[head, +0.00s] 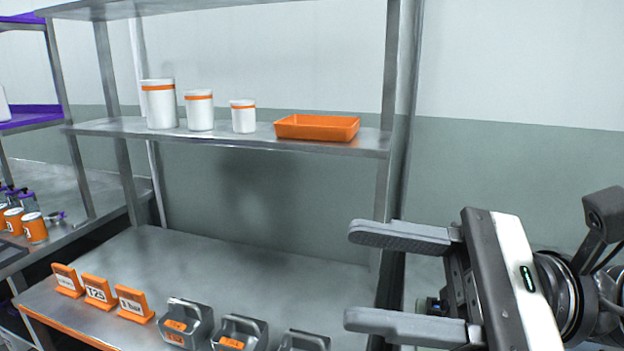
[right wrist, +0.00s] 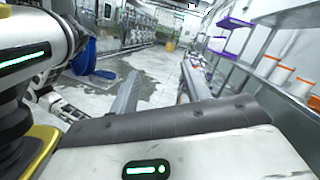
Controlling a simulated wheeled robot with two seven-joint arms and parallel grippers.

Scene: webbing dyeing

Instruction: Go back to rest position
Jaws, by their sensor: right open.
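My right gripper (head: 352,277) is at the right of the head view. Its two grey fingers point left and stand wide apart with nothing between them. They are in front of the shelf's right post, clear of the shelf goods. In the right wrist view the right gripper (right wrist: 160,88) also shows two separated fingers with an empty gap. My left gripper is not in the head view. Parts of my own body show at the left of the right wrist view, but I cannot make out the left jaws there.
A metal shelf (head: 222,136) holds white canisters (head: 158,108) and an orange tray (head: 317,127). Below, a steel table (head: 230,262) carries orange label stands (head: 99,292) and grey handled blocks (head: 186,324). In the right wrist view, a blue object (right wrist: 86,58) stands on the wet floor (right wrist: 150,62).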

